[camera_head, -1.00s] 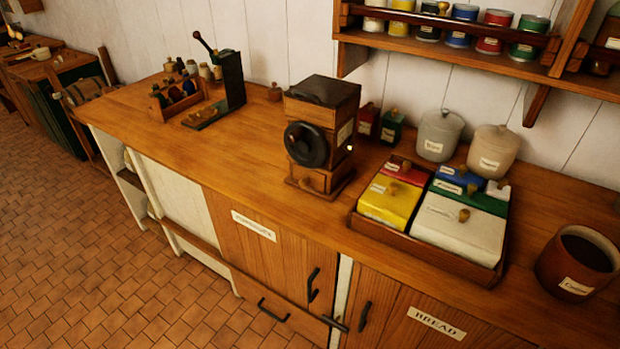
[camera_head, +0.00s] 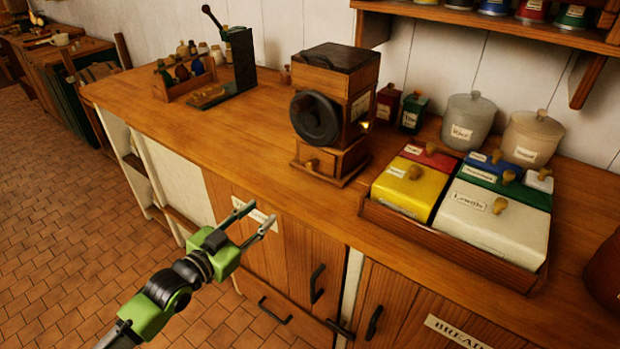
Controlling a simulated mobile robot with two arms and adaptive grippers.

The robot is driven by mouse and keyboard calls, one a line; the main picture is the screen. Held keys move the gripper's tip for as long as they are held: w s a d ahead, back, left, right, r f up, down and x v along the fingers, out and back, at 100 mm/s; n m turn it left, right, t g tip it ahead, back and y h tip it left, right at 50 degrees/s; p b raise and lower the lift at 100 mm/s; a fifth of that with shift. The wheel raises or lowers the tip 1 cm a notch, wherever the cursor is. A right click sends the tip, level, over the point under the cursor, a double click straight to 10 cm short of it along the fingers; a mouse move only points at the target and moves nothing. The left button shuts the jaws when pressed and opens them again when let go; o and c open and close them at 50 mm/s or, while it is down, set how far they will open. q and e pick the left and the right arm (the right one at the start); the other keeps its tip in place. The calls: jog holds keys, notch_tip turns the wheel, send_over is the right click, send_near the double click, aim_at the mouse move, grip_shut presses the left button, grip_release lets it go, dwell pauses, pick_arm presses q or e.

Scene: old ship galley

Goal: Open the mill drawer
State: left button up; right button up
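The coffee mill (camera_head: 335,100) is a wooden box with a dark top and a round black wheel on its front left side. It stands upright on the wooden counter. Its small drawer (camera_head: 318,161), low in the base, has a light wooden knob (camera_head: 312,165) and looks shut. My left gripper (camera_head: 252,216), green and grey, is in front of the counter's edge, left of and lower than the mill in the picture. Its two thin fingers are apart with nothing between them. My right gripper is out of view.
A wooden tray (camera_head: 440,254) with coloured lidded boxes stands right of the mill. Small red and green tins and pale canisters (camera_head: 468,120) stand behind. A bottle rack (camera_head: 186,84) stands at the left. The counter (camera_head: 235,135) left of the mill is clear.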

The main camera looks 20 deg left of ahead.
aim_at(309, 166)
pick_arm(q)
jog(key=d+r+m+t+h, duration=0.1)
jog(key=d+r+h, duration=0.1)
jog(key=d+r, duration=0.35)
jog(key=x, duration=0.4)
jog(key=a+x, duration=0.1)
jog(key=x, duration=0.3)
jog(key=r+x, duration=0.1)
jog(key=x, duration=0.3)
jog(key=shift+w+a+p, duration=0.2)
jog(key=shift+w+p, duration=0.15)
jog(key=shift+w, duration=0.2)
grip_shut()
jog(key=shift+s, duration=0.1)
